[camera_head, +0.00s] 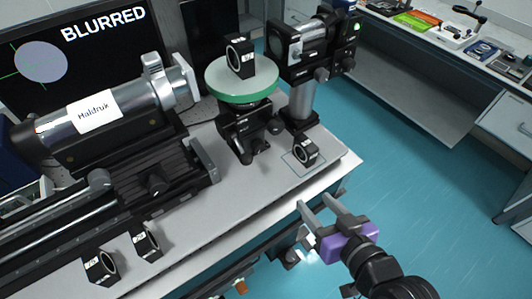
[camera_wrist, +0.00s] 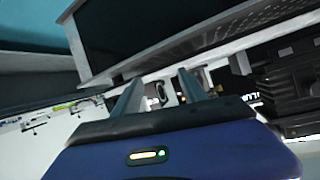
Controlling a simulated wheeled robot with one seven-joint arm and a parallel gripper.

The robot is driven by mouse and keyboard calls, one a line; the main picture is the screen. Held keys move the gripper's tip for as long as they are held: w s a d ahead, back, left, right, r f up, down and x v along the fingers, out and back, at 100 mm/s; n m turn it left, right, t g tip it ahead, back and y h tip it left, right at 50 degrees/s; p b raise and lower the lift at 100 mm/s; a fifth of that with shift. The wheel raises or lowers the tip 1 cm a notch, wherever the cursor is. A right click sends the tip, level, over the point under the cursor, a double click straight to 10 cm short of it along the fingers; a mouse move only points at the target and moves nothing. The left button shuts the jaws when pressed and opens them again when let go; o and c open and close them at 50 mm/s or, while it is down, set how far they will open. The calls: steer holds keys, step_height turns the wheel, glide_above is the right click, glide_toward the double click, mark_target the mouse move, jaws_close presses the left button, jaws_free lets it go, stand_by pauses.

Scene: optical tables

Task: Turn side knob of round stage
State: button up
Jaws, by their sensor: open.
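The round stage has a green disc top (camera_head: 242,88) on a black mount (camera_head: 240,132), near the back edge of the optical table. A small black framed optic (camera_head: 240,57) stands on the disc. A dark round knob (camera_head: 277,127) sticks out at the right side of the mount; its details are too small to make out. My gripper (camera_head: 314,201) is open and empty, off the table's front right edge, apart from the stage. In the wrist view my fingers (camera_wrist: 160,88) are spread, and the stage cannot be made out for certain.
A large silver cylinder labelled Haldruk (camera_head: 95,118) fills the table's left. A post-mounted optic (camera_head: 300,100) stands right of the stage. A small black optic (camera_head: 305,151) sits in a marked square near the right edge. A monitor (camera_head: 70,60) reads BLURRED. Blue floor lies open at right.

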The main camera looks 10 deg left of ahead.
mark_target(261, 149)
steer(key=w+a+r+y, duration=0.1)
steer(key=w+a+r, duration=0.1)
steer(key=w+a+r+n+g+y+b, duration=0.1)
steer(key=w+a+r, duration=0.1)
steer(key=a, duration=0.1)
steer(key=w+a+r+n+g+y, duration=0.1)
steer(key=w+a+r, duration=0.1)
steer(key=shift+w+a+r+y, duration=0.15)
steer(key=shift+a+r+y, duration=0.1)
steer(key=shift+a+y, duration=0.15)
steer(key=shift+x, duration=3.8)
jaws_close()
